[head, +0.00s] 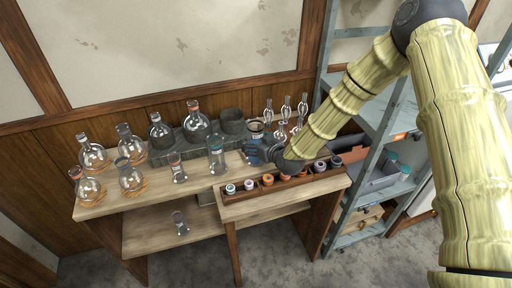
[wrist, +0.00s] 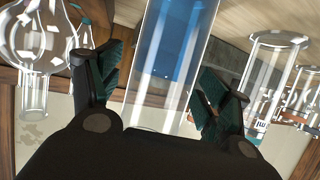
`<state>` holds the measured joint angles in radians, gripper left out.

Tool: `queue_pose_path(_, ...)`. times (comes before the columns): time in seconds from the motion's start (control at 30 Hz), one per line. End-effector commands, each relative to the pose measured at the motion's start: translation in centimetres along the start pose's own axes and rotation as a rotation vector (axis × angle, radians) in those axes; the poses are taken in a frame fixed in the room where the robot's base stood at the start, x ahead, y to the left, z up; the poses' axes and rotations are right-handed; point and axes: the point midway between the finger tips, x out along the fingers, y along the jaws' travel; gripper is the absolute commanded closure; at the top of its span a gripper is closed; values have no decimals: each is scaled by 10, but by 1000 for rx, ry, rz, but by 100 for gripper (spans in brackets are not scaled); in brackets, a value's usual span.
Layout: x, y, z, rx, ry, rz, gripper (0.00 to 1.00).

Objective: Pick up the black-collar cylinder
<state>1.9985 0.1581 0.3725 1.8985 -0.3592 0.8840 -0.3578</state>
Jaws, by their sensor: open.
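My gripper (head: 258,152) is at the right end of the bench, near a tall clear cylinder (head: 217,158) to its left. In the wrist view my gripper (wrist: 160,98) is open, with dark green finger pads apart. A clear glass cylinder (wrist: 172,50) with a blue tint stands between and beyond the fingers; a gap shows on its right side. I cannot tell whether it touches the left pad.
Round flasks (head: 93,155) crowd the bench's left side. A smaller cylinder (head: 178,168) stands left of the tall one. A wooden rack (head: 285,185) of coloured caps runs along the front right. More glassware (wrist: 275,65) shows right in the wrist view. A metal shelf (head: 375,130) stands right.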

Motion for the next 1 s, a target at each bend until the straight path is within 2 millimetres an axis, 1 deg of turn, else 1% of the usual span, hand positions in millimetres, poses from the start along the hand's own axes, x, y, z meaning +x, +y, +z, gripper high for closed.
queue_pose_path(0.13, 0, 0, 0, 0, 0, 0, 23)
queue_pose_path(0.27, 0, 0, 0, 0, 0, 0, 47)
queue_pose_path(0.3, 0, 0, 0, 0, 0, 0, 54)
queue_pose_path(0.37, 0, 0, 0, 0, 0, 0, 65)
queue_pose_path(0.4, 0, 0, 0, 0, 0, 0, 72)
queue_pose_path(0.47, 0, 0, 0, 0, 0, 0, 83)
queue_pose_path(0.5, 0, 0, -1, -1, 1, 0, 85)
queue_pose_path(0.83, -1, 0, -2, -1, 1, 0, 85)
queue_pose_path(1.0, -2, 0, -6, -1, 2, 0, 85)
